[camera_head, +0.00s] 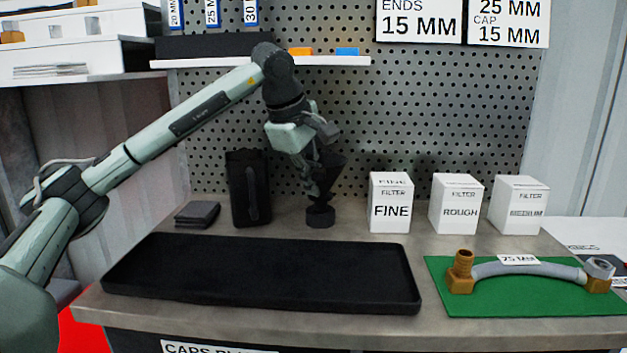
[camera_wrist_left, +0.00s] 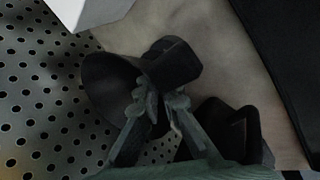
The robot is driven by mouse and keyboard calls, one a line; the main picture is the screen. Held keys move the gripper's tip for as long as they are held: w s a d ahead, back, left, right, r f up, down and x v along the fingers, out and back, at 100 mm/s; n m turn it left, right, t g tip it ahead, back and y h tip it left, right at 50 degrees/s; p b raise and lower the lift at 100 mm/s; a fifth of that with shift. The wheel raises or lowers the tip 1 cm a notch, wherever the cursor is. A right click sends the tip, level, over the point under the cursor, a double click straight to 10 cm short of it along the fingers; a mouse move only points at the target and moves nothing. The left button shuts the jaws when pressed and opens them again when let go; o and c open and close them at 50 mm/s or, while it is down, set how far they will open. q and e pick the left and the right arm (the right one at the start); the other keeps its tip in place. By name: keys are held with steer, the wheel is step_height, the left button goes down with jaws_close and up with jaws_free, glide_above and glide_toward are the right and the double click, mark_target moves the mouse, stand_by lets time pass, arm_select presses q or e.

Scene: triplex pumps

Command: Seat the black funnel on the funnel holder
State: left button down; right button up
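The black funnel (camera_head: 332,168) stands upright or nearly so at the back of the bench, its wide mouth up. In the left wrist view the funnel (camera_wrist_left: 106,84) has its mouth toward the left. The dark funnel holder (camera_head: 320,215) is a round base on the bench directly below the funnel; it also shows in the left wrist view (camera_wrist_left: 176,62). My left gripper (camera_head: 318,187) reaches down from above, its fingers (camera_wrist_left: 160,100) closed in on either side of the funnel's narrower part. The fingers partly hide whether the funnel touches the holder. My right gripper is not in view.
A black container (camera_head: 248,188) and a dark flat stack (camera_head: 197,214) stand left of the holder. White filter boxes (camera_head: 391,203) stand to its right. In front lie a black tray (camera_head: 262,302) and a green mat (camera_head: 500,306) with a hose. A pegboard (camera_head: 420,110) rises behind.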

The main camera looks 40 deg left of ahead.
arm_select(q)
steer(key=shift+f+b, duration=0.85)
steer(key=shift+f, duration=0.55)
steer(key=c, duration=1.6)
jaws_free()
steer(key=shift+c, duration=0.2)
steer(key=v, duration=1.2)
